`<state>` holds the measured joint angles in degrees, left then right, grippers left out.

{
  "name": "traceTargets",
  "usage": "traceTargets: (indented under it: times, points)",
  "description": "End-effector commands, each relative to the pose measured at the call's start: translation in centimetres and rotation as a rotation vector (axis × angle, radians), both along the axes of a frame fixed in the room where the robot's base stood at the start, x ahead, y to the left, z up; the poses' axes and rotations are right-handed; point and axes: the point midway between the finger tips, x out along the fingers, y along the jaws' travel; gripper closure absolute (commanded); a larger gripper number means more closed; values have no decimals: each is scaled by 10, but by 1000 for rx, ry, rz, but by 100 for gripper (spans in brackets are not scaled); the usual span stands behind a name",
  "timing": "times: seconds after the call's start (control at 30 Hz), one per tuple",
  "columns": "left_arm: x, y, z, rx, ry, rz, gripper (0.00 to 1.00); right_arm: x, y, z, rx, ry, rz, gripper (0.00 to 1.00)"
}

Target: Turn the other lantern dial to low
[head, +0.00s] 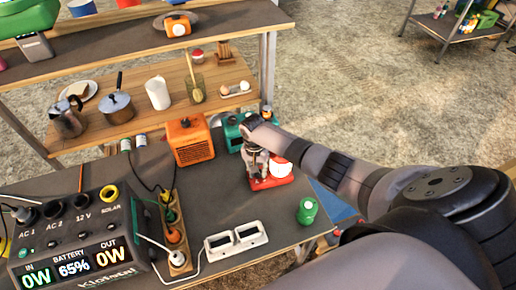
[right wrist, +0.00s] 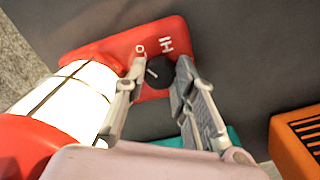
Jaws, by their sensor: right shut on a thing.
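The red lantern (head: 284,181) stands on the dark table, with its white globe beside my right gripper (head: 257,168). In the right wrist view the red base (right wrist: 172,30) carries a black dial (right wrist: 159,72) with a light pointer line. White "HI" and a partly hidden mark ending in "O" are printed above the dial. My right gripper (right wrist: 158,88) is shut on the dial, one finger on each side. The globe (right wrist: 70,100) looks bright. A teal thing (head: 232,132) stands behind, partly hidden by my gripper and arm. My left gripper is not in view.
An orange heater-like box (head: 186,142) stands left of the lantern. A green canister (head: 307,211) and white two-bay unit (head: 236,240) are in front. A power station (head: 75,240) and power strip (head: 174,232) with cables stand left. A wooden shelf (head: 140,125) holds cookware behind.

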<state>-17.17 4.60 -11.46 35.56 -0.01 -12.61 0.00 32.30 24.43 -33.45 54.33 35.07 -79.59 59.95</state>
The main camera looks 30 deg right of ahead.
Motion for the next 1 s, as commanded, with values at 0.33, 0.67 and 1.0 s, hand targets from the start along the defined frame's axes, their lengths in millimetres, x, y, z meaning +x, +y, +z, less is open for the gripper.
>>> traceTargets:
  times: [0.33, 0.67, 1.0]
  points:
    - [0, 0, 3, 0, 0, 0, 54, 1, -1, 0, -2, -1, -27, 100]
    - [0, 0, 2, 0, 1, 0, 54, 1, -1, 0, -1, -1, -26, 67]
    - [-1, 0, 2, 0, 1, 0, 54, 0, 0, 0, -1, -1, -25, 54]
